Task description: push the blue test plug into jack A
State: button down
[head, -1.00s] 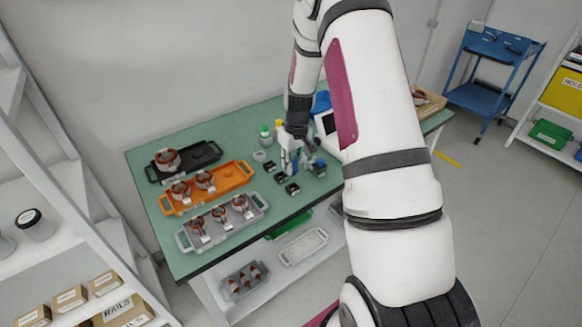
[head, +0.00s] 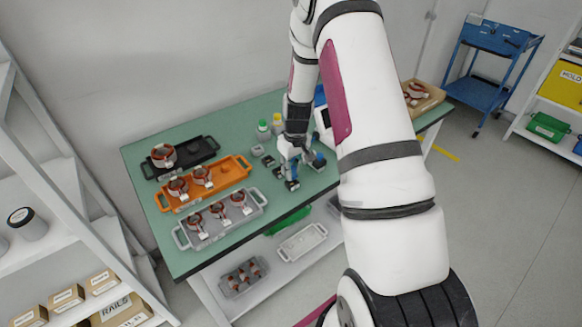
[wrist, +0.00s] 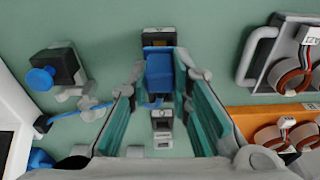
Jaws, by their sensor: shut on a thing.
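The blue test plug (wrist: 158,72) is between the fingertips of my gripper (wrist: 160,88) in the wrist view. My gripper is shut on it. The far end of the plug meets or overlaps a dark jack block (wrist: 158,37) straight ahead; I cannot tell how deep it sits, nor read which jack this is. In the head view my gripper (head: 292,168) is low over the green bench (head: 222,145), and the plug is mostly hidden there by the fingers.
A second dark block with a blue knob (wrist: 42,80) stands at left in the wrist view, with a blue cable nearby. A grey tray (head: 225,222) and an orange tray (head: 230,172) with copper-wound stators lie to the left in the head view.

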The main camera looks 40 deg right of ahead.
jog(key=shift+f, duration=1)
dwell(1.2)
jog(key=c, duration=1.4)
grip_release()
jog(key=shift+o, duration=0.2)
jog(key=shift+r, duration=0.1)
notch_tip(320, 180, up, 12)
jog(key=s, duration=0.1)
jog(key=shift+s, duration=0.2)
